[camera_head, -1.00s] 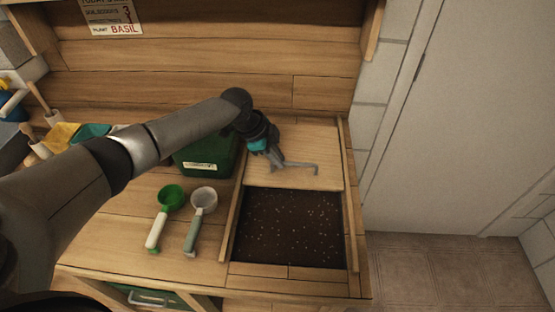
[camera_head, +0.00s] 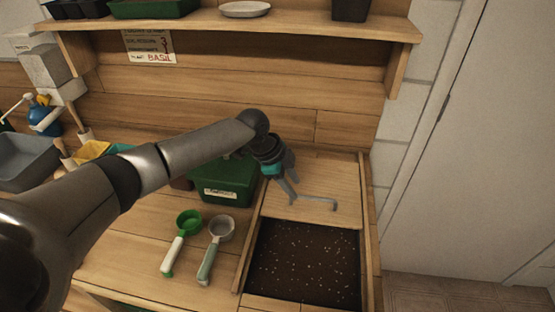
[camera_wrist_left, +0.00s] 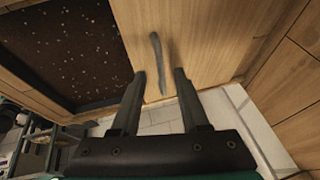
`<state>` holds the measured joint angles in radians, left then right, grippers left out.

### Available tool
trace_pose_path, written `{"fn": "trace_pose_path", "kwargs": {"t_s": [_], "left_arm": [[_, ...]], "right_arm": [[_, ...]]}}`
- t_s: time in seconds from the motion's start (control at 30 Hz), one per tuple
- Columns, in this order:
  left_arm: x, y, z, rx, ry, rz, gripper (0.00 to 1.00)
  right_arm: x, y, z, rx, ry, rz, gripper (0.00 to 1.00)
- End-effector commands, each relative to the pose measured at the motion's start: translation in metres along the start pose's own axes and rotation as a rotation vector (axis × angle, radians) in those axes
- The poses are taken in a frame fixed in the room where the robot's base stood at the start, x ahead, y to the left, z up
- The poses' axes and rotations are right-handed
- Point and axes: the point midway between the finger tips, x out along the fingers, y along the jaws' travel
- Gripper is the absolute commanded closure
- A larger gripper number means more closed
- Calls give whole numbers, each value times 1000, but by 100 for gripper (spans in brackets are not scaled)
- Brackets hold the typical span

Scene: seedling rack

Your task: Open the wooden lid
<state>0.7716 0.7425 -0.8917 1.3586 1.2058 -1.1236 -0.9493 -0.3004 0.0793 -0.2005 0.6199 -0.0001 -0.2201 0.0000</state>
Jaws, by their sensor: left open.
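The wooden lid (camera_head: 335,177) is a flat light panel between two wooden rails. It covers the back part of a recessed bin, and dark speckled soil (camera_head: 305,262) lies uncovered in front of it. The lid also shows in the left wrist view (camera_wrist_left: 210,35), with a thin grey bar handle (camera_wrist_left: 155,50) on it. My left gripper (camera_head: 288,188) is above the lid at the handle's left end. In the left wrist view its open fingers (camera_wrist_left: 160,74) lie either side of the handle's near end. I cannot tell whether they touch it. My right gripper is out of view.
A green labelled box (camera_head: 226,182) stands left of the lid, close to my left arm. A green scoop (camera_head: 187,222) and a grey-white scoop (camera_head: 220,230) lie in front of it. A shelf (camera_head: 300,24) overhangs the back. A pale door (camera_head: 470,150) is at the right.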

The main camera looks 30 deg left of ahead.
Motion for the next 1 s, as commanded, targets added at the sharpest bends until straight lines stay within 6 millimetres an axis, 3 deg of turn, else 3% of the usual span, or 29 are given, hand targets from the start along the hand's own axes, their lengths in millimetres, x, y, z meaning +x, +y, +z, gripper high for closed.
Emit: {"fn": "trace_pose_path", "kwargs": {"t_s": [0.03, 0.3, 0.5, 1.0], "left_arm": [[-15, -1, 0, 1, -1, -3, 55], [-77, -1, 1, 1, -3, -4, 55], [-106, 0, 0, -1, -2, -1, 55], [-116, 0, 0, -1, -1, 0, 55]], "right_arm": [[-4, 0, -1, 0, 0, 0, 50], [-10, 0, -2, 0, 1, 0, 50], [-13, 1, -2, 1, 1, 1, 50], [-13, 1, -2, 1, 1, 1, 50]]}}
